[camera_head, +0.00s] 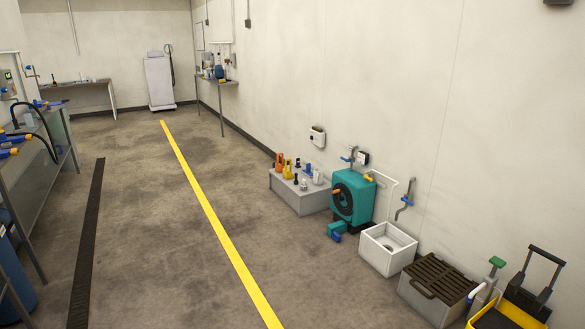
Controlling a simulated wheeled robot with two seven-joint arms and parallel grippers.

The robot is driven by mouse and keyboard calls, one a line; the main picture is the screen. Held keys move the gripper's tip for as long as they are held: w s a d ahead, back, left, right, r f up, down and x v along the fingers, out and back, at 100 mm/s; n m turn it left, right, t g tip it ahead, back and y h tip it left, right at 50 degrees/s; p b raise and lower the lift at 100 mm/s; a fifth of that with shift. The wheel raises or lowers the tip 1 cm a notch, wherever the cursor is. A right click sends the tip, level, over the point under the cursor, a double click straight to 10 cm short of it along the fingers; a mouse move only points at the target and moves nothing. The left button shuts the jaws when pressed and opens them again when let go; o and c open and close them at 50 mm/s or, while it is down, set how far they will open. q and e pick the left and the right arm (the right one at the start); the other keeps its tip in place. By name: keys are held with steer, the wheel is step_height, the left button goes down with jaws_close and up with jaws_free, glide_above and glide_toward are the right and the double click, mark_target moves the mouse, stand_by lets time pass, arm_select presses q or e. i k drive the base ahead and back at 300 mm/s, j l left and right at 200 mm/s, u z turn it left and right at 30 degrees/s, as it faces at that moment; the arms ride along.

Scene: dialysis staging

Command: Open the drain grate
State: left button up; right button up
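A dark brown slotted grate (442,277) lies on top of a light grey box (424,304) at the lower right, near the wall. It looks flat and closed over the box. A dark curved handle (422,289) shows at its front left edge. A long dark slotted strip (88,235) also runs along the floor at the left. Neither of my grippers is in view.
A white basin (387,248) stands left of the grate box, with a teal machine (352,200) beyond it. A green-topped post (496,263) and a yellow cart (507,315) are close on its right. Floor left of the grate, by the yellow line (212,216), is clear.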

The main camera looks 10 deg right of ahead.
mark_target(446, 272)
steer(key=i+l+z, duration=0.1)
steer(key=i+l, duration=0.2)
steer(key=i, duration=0.15)
steer(key=i+l+z, duration=0.15)
steer(key=i, duration=0.3)
steer(key=i+l+z, duration=0.1)
steer(key=i+l, duration=0.15)
steer(key=i, duration=0.2)
